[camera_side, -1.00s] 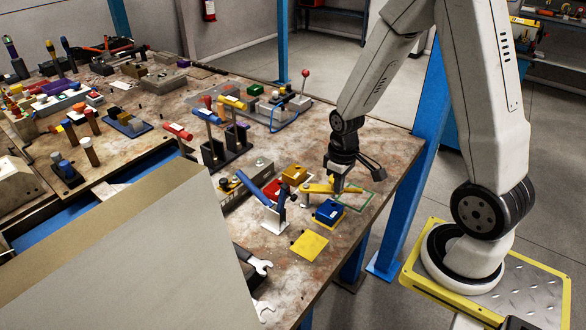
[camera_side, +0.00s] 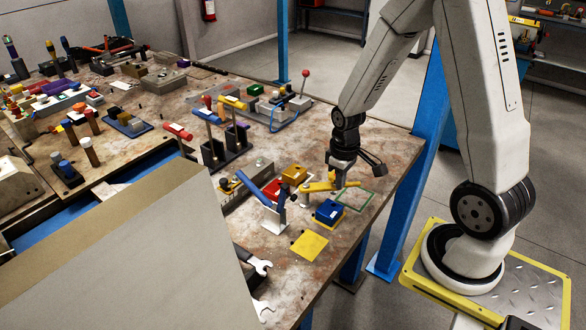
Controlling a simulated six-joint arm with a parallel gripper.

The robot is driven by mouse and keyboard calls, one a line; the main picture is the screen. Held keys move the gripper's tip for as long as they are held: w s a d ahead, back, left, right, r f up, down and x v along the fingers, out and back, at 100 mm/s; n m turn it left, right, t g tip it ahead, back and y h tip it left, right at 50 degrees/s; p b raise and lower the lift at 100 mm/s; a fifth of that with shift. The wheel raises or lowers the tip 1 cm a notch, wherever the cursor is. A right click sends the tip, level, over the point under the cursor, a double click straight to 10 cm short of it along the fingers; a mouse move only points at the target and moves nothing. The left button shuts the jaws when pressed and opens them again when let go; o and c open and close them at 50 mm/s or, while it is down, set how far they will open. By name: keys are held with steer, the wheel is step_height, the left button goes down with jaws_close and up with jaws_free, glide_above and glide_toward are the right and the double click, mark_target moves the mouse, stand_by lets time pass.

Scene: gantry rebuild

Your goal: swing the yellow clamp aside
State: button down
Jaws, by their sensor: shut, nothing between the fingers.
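The yellow clamp (camera_side: 318,187) is a flat bar lying near the right part of the bench. Its left end is beside the tan block, and its right end reaches toward a green outlined square (camera_side: 360,197). My gripper (camera_side: 339,186) points down at the right part of the clamp. Its fingers are shut and empty. They look to be against or just beside the bar; contact is too small to tell. The fingertips partly cover the bar there.
A blue block (camera_side: 329,209) stands just in front of the clamp. A tan-yellow block (camera_side: 294,175) and a blue lever (camera_side: 252,188) are to its left. A yellow square (camera_side: 309,245) lies nearer.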

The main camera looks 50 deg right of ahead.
steer(key=shift+w+d, duration=0.2)
steer(key=shift+d, duration=0.25)
steer(key=shift+w+d, duration=0.15)
steer(key=shift+d, duration=0.05)
steer(key=shift+w+d, duration=0.25)
steer(key=shift+d, duration=0.15)
steer(key=shift+w+d, duration=0.15)
stand_by(0.6)
steer(key=shift+w+d, duration=0.35)
steer(key=shift+d, duration=0.05)
steer(key=shift+w+d, duration=0.15)
steer(key=shift+w, duration=0.05)
stand_by(0.4)
steer(key=shift+w+d, duration=0.3)
steer(key=shift+w, duration=0.2)
stand_by(0.4)
